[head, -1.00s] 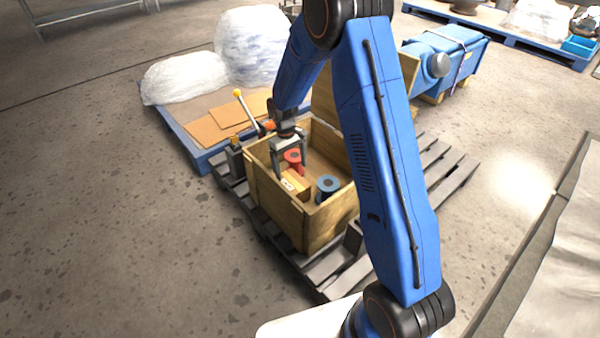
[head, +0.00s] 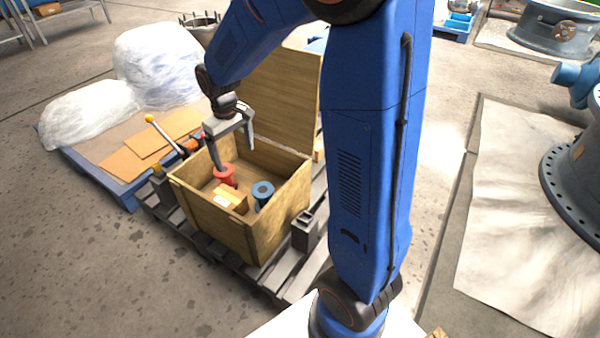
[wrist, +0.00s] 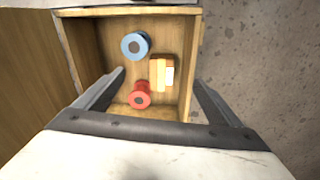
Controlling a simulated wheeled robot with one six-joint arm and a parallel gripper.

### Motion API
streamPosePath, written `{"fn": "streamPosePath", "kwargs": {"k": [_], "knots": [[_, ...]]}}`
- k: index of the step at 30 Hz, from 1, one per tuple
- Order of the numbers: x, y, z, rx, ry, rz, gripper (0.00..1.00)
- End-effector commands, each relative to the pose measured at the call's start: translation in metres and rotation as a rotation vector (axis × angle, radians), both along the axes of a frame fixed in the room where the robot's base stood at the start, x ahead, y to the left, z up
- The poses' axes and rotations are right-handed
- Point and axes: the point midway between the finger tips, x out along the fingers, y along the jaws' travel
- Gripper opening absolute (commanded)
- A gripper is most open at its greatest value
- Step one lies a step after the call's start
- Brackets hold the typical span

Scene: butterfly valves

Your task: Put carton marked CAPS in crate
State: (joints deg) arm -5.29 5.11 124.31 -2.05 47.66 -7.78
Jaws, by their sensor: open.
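The wooden crate (head: 222,214) stands open on a dark pallet, its lid raised at the back. A small tan carton (head: 230,200) with a white label lies inside on the crate floor; the label is too small to read. It also shows in the wrist view (wrist: 161,73). Beside it in the crate are a red spool (head: 225,176) and a blue spool (head: 262,192). My gripper (head: 233,160) is open and empty above the crate, pointing down. In the wrist view its fingers (wrist: 157,78) are spread apart, with nothing held between them.
The raised lid (head: 275,100) stands behind the crate. A lever with a yellow knob (head: 150,118) rises left of the crate. A blue pallet with wrapped bundles (head: 160,65) and cardboard sheets lies behind left. A large flanged valve (head: 575,180) is at the right.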

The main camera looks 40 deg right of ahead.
Motion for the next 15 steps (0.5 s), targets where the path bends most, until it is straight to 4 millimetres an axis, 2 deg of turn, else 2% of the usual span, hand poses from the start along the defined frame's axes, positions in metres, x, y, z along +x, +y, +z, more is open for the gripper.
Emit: {"fn": "streamPosePath", "kwargs": {"k": [1,6,15], "knots": [[-0.010,-0.003,0.013,0.003,-0.018,-0.009,0.89],[-0.045,-0.010,0.044,0.011,-0.064,-0.041,0.89],[-0.110,-0.022,0.088,0.028,-0.144,-0.097,0.89]]}}
